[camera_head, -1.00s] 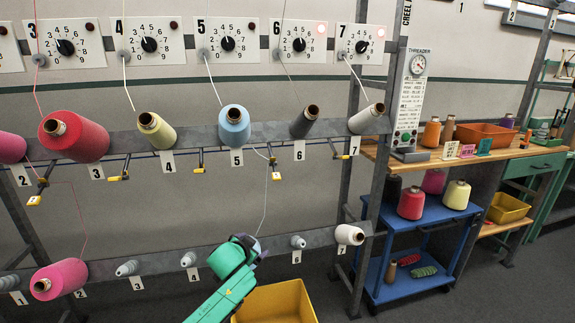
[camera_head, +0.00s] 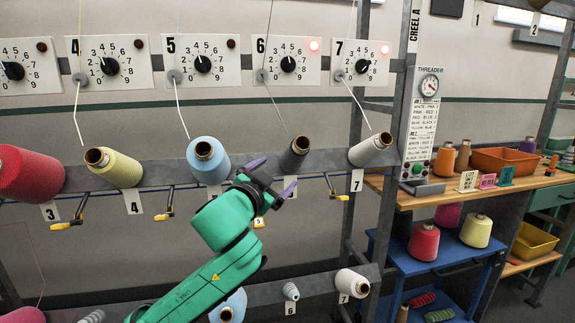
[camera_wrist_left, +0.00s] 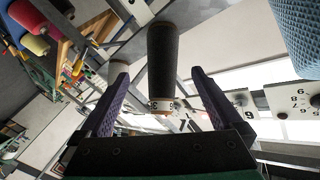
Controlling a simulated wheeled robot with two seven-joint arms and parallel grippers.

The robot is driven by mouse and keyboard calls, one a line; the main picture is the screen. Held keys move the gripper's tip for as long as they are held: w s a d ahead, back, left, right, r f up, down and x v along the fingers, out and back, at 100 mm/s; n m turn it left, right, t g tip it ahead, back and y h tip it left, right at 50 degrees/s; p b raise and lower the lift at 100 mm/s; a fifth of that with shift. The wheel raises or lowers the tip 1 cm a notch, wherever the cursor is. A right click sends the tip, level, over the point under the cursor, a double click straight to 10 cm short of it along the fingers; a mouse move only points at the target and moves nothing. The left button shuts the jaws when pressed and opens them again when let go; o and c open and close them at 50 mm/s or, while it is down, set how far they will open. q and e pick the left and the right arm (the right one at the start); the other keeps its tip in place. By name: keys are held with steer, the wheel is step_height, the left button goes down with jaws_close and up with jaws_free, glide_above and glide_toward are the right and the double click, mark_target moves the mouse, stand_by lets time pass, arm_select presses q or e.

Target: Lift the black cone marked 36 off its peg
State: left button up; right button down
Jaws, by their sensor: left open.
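The black cone (camera_head: 294,154) sits on the upper rail of the creel, between the light blue cone and the white cone. My left gripper (camera_head: 272,176), with purple fingers, is just below and left of it, open and empty. In the left wrist view the black cone (camera_wrist_left: 164,62) appears between the two spread fingers (camera_wrist_left: 158,85), with clear space on both sides. A white band with a partly readable mark is at its near end. I cannot tell whether the fingertips reach past its sides. My right gripper is not in view.
The light blue cone (camera_head: 208,160) stands close left and the white cone (camera_head: 371,150) close right. A thread rises from the black cone past dial panel 6 (camera_head: 288,62). Yellow-tipped levers (camera_head: 333,188) hang below the rail. A blue cart (camera_head: 440,262) stands to the right.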

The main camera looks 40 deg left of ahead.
mark_target(287, 159)
arm_select(q)
steer(key=w+r+p, duration=0.1)
steer(key=w+a+r+p, duration=0.1)
steer(key=shift+w+a+r, duration=0.1)
steer(key=shift+w+r, duration=0.05)
steer(key=shift+w, duration=0.25)
steer(key=x, duration=0.1)
steer(key=p+x, duration=0.1)
steer(key=x, duration=0.1)
steer(key=p+x, duration=0.1)
steer(key=x, duration=0.1)
steer(key=shift+w+a+f, duration=0.15)
steer(key=shift+a+f, duration=0.05)
steer(key=shift+f, duration=0.15)
steer(key=x, duration=0.1)
steer(key=p+x, duration=0.1)
steer(key=shift+w+a+f, duration=0.1)
steer(key=shift+w+f, duration=0.1)
steer(key=shift+w, duration=0.2)
steer(key=shift+f, duration=0.1)
steer(key=shift+w, duration=0.1)
steer(key=c, duration=1)
steer(key=o, duration=0.5)
jaws_close()
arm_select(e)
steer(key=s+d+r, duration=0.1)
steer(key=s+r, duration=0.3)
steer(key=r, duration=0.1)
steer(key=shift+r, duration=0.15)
